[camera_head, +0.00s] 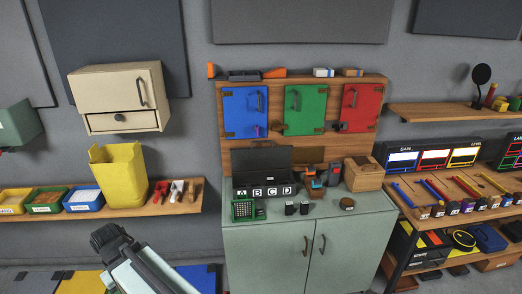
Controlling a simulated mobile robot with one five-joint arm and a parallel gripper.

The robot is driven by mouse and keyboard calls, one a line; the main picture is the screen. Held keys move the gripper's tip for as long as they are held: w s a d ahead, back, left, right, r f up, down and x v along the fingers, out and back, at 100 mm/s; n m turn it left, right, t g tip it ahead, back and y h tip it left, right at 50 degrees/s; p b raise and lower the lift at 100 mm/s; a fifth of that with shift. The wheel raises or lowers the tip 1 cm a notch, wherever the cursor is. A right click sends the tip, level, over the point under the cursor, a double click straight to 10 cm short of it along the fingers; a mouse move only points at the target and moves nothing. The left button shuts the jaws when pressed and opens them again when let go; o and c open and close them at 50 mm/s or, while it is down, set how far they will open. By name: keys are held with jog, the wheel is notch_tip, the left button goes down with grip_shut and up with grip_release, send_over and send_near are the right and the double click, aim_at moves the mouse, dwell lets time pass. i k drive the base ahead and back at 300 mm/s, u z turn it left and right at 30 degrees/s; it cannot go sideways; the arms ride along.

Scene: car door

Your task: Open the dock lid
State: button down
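A black unit with white letter tiles A, B, C and D (264,191) stands on the grey-green cabinet and looks like the dock. A dark panel with a small handle-like detail at its top (262,160) rises above and behind the letters. I cannot tell for sure whether this panel is the lid, or whether it is raised or closed. My gripper (106,238), dark at the end of my pale arm, is at the lower left, well left of the dock and apart from it. Its fingers are too small and dark to tell open from shut.
Small dark blocks (297,208), a green grid holder (243,210) and a round dark item (347,203) sit before the dock. A wooden box (363,174) is at its right. Blue, green and red doors hang above. A yellow bin (120,175) stands on the left shelf.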

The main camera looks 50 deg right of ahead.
aim_at(250, 158)
jog(key=z, duration=0.05)
jog(key=i, duration=0.9)
jog(key=u, duration=0.15)
jog(key=k, duration=0.7)
jog(key=z, duration=0.2)
jog(key=i, duration=0.7)
jog(key=u, duration=0.1)
